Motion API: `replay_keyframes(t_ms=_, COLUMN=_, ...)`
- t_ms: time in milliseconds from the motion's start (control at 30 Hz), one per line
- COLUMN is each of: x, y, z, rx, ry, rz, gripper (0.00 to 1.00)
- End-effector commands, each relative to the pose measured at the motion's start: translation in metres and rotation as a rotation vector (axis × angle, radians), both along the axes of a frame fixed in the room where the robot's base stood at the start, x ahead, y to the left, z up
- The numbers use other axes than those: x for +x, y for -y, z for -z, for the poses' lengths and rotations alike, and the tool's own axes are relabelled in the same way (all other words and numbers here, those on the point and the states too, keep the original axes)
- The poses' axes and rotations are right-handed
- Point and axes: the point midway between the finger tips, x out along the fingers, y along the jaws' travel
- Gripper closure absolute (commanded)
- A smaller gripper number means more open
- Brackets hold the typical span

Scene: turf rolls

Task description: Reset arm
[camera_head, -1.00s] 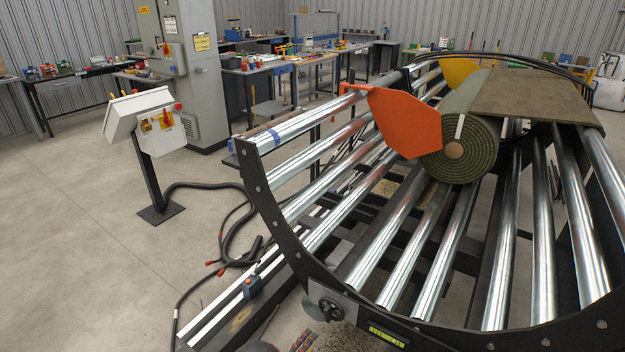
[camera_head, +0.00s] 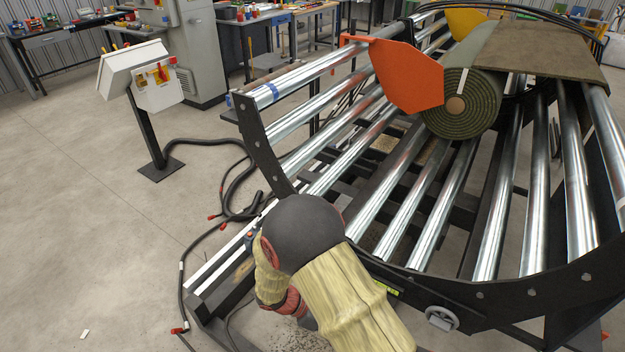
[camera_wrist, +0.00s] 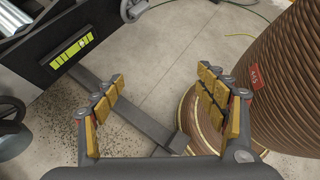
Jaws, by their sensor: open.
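My arm shows at the bottom middle of the head view, with a dark rounded joint and pale yellow, ribbed covers. It stands in front of the black frame of the roller machine (camera_head: 262,150). My gripper's fingers are not seen in the head view. In the wrist view my gripper (camera_wrist: 162,105) is open, its two yellow-padded fingers wide apart with nothing between them. It points down toward the concrete floor (camera_wrist: 190,40) and a dark beam (camera_wrist: 140,118).
A green turf roll (camera_head: 458,105) lies on the metal rollers beside an orange plate (camera_head: 407,78). A white control box (camera_head: 140,75) stands on a post at left. Black hoses (camera_head: 205,142) run across the floor. The floor at far left is mostly clear.

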Motion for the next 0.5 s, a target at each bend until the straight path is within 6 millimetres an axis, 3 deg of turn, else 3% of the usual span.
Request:
replay_keyframes(t_ms=100, x=-0.011, y=0.002, z=-0.036, rx=0.082, ry=0.104, rz=0.165, gripper=0.27)
replay_keyframes(t_ms=500, x=-0.047, y=0.004, z=-0.135, rx=0.322, ry=0.393, rz=0.664, gripper=0.27)
